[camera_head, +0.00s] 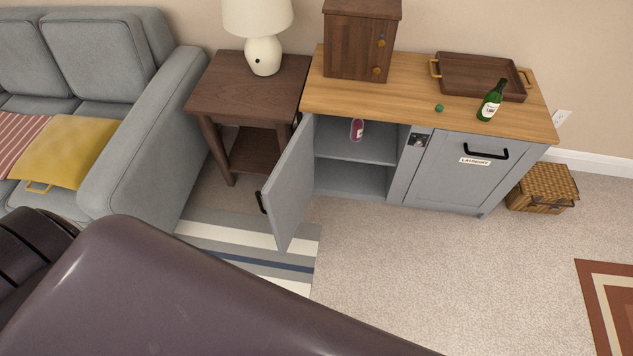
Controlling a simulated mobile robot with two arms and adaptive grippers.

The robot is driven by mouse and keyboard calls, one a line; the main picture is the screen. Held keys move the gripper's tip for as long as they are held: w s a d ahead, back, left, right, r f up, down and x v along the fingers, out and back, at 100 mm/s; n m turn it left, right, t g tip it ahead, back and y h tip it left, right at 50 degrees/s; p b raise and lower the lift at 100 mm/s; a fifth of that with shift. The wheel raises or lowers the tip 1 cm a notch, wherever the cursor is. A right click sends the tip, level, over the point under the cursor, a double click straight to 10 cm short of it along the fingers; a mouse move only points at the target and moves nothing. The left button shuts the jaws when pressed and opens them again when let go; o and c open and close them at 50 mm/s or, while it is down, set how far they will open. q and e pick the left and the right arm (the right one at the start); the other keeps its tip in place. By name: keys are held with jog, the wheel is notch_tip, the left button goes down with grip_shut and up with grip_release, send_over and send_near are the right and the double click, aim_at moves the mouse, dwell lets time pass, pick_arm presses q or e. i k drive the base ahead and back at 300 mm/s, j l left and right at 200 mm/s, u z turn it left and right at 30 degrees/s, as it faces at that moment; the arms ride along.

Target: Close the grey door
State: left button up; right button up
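The grey door (291,184) of the low grey cabinet (398,168) stands wide open, swung out to the left on its left-side hinge. Its black handle (262,202) shows at the door's outer edge, facing left. Inside the open compartment are a shelf (355,149) and a small purple-red item (357,129). The right cabinet front (458,178), with a black handle and a "LAUNDRY" label, is closed. Part of my arm fills the lower left foreground. Neither gripper shows in this view.
A dark side table (246,95) with a white lamp (264,50) stands left of the cabinet, close to the open door. A grey sofa (150,130) is farther left. A tray (481,78), green bottle (491,101) and wooden box (355,45) sit on the cabinet top. Carpet in front is clear.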

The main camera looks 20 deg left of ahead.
aim_at(287, 191)
jog(key=j+z, duration=0.1)
jog(key=j, duration=0.35)
jog(key=k+j+z, duration=0.1)
jog(key=j, duration=0.3)
jog(key=k+j, duration=0.15)
jog(key=j, duration=0.3)
jog(key=j+z, duration=0.15)
jog(key=j, duration=0.3)
jog(key=k+j+z, duration=0.1)
jog(key=j, duration=0.3)
jog(key=k+j+z, duration=0.1)
jog(key=j, duration=0.3)
jog(key=k, duration=0.1)
